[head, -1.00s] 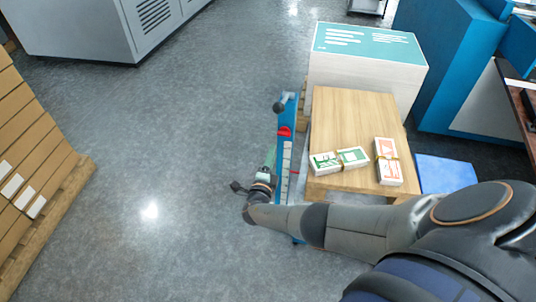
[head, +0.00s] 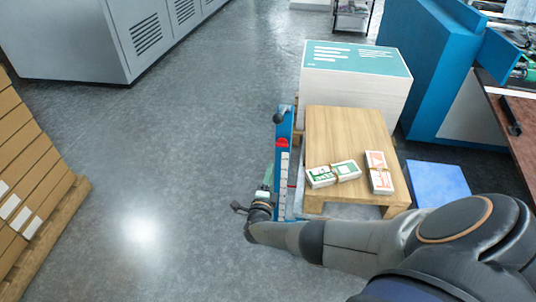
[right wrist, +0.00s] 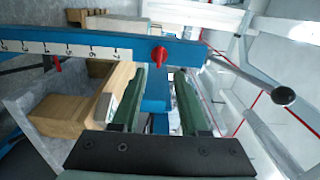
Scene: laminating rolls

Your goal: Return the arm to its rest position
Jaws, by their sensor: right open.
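My right arm reaches in from the lower right of the head view, stretched to the left. My right gripper (head: 266,182) is at its end, beside the lower part of a blue upright bar (head: 284,150) with a white scale and a red knob. In the right wrist view its two green fingers (right wrist: 157,100) are apart with nothing held between them. The blue bar (right wrist: 85,50) and red knob (right wrist: 158,54) lie beyond the fingers. My left gripper is not in view.
A large white stack with a teal top (head: 355,65) stands behind. Cartons on a pallet (head: 62,215) are at the left. Floor between is clear.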

